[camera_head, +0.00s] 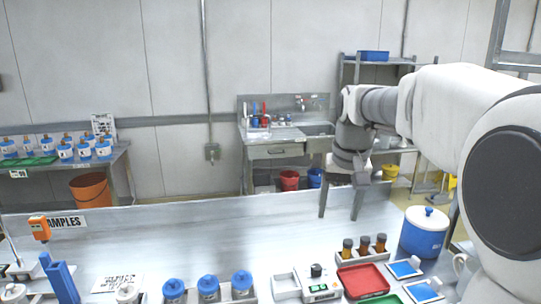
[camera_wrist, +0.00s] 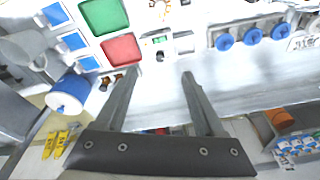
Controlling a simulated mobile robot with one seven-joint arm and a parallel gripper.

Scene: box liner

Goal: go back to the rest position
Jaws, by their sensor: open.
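My gripper (camera_head: 341,204) hangs fingers-down over the back edge of the metal bench (camera_head: 230,235) in the head view. In the wrist view my gripper (camera_wrist: 160,75) shows two long grey fingers spread apart. Nothing is between the fingers; bare bench and the bench edge show behind them. My gripper is above the bench and apart from the things on it. My arm comes in from the right side of the head view.
On the bench stand a red tray (camera_head: 363,280), a scale (camera_head: 317,284), several brown bottles (camera_head: 363,246), a blue canister (camera_head: 425,233) and blue-lidded jars (camera_head: 208,287). The bench's middle is clear. Behind are a sink counter (camera_head: 275,150) and an orange bucket (camera_head: 91,190).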

